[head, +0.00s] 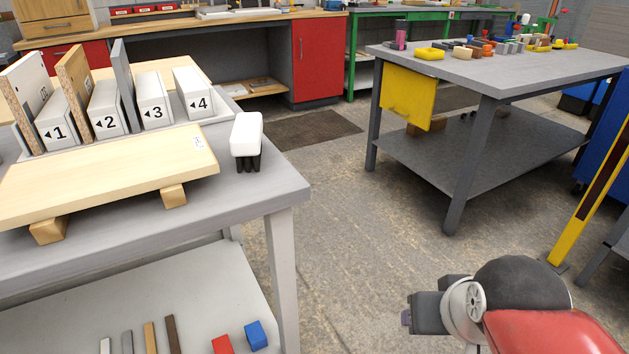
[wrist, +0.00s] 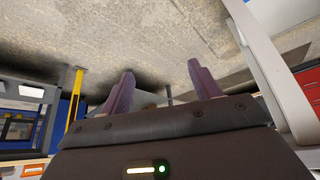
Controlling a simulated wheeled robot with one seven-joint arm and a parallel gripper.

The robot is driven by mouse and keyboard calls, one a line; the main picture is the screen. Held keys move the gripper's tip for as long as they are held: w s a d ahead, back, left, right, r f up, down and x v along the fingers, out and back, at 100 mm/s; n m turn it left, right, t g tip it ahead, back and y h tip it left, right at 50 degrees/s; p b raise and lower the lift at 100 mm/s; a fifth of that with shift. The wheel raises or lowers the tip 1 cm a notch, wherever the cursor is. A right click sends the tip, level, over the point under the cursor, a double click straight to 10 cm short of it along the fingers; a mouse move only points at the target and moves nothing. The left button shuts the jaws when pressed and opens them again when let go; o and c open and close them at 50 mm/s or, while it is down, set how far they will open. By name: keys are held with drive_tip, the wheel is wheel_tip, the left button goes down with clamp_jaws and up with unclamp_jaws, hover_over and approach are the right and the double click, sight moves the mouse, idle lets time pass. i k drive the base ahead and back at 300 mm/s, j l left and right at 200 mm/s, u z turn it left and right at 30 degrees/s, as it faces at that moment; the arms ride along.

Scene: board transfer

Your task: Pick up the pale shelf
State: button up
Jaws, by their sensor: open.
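The pale shelf (head: 110,172) is a light wooden board lying flat on two wooden blocks on the grey table at left in the head view. A small label sits near its right end. My gripper (head: 405,318) is at the lower right of the head view, over the floor and well to the right of the table, apart from the shelf. In the wrist view my gripper (wrist: 160,88) shows two purple fingers spread apart with nothing between them. The shelf does not show in the wrist view.
Numbered white blocks (head: 105,107) with upright boards between them stand behind the shelf. A white object with black legs (head: 246,138) stands right of it. The table's lower level (head: 190,290) holds small bars and cubes. A second table (head: 480,72) stands at right; floor between is clear.

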sight(33, 191)
drive_tip(key=k+j+u, duration=0.15)
drive_tip(key=u, duration=1.4)
drive_tip(key=j+z, duration=0.1)
drive_tip(key=j, duration=0.3)
